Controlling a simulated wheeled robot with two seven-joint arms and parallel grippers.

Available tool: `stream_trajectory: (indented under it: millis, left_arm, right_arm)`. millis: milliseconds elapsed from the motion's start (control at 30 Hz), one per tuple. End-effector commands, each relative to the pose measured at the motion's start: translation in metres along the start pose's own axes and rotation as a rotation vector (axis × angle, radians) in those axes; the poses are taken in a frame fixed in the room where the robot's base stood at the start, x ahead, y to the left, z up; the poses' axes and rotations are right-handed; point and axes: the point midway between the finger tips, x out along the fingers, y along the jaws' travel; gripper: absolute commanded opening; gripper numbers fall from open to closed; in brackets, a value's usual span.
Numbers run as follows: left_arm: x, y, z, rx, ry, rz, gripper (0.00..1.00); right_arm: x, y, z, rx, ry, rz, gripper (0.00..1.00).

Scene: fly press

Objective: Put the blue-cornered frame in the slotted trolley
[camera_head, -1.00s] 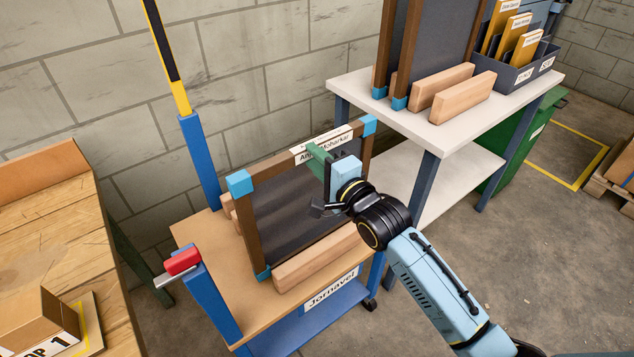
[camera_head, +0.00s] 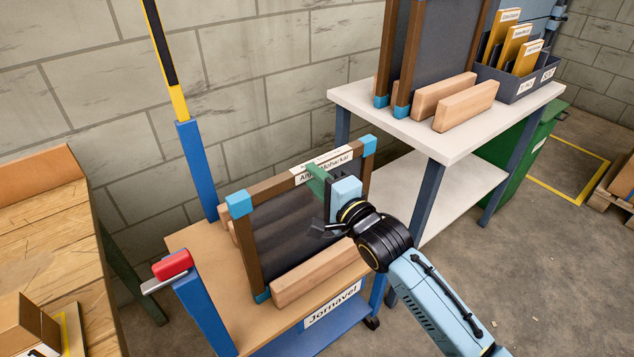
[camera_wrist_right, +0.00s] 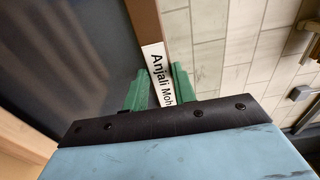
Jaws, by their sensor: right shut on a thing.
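The blue-cornered frame (camera_head: 250,250) has brown bars, a dark mesh and a name label on its top bar. It stands upright in the slotted trolley (camera_head: 190,245), behind the front wooden slat (camera_head: 318,268); whether its lower edge rests on the board is hard to tell. My right gripper (camera_head: 318,178) is shut on the top bar, beside the label. In the right wrist view its green fingers (camera_wrist_right: 152,88) straddle the bar and label. The slat hides part of the frame's lower edge. My left gripper is not in view.
A white bench (camera_head: 450,145) at the back right holds another blue-cornered frame (camera_head: 402,104) between wooden blocks and a dark box of yellow folders (camera_head: 515,90). A wooden table (camera_head: 45,220) is at left. A red-handled part (camera_head: 172,264) tops the trolley's near post.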

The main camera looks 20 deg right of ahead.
Motion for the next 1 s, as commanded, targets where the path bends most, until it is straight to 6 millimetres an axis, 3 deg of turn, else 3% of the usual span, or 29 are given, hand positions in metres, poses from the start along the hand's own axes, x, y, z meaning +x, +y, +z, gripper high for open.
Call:
stream_trajectory:
  millis: [333,367,500,867,1000]
  left_arm:
    - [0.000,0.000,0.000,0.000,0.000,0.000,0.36]
    - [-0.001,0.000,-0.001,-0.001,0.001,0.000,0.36]
    - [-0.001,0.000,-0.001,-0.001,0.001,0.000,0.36]
    - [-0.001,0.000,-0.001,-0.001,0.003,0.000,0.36]
    - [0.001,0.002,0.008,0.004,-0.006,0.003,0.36]
  right_arm:
    - [0.000,0.000,0.000,0.000,0.000,-0.007,0.00]
    - [0.000,0.003,0.000,0.000,0.000,0.000,0.29]
    - [0.000,0.003,0.000,0.000,0.000,0.000,0.48]
    - [0.000,-0.002,0.000,-0.001,0.000,-0.002,0.49]
    - [-0.017,0.000,0.000,0.001,0.000,0.002,0.49]
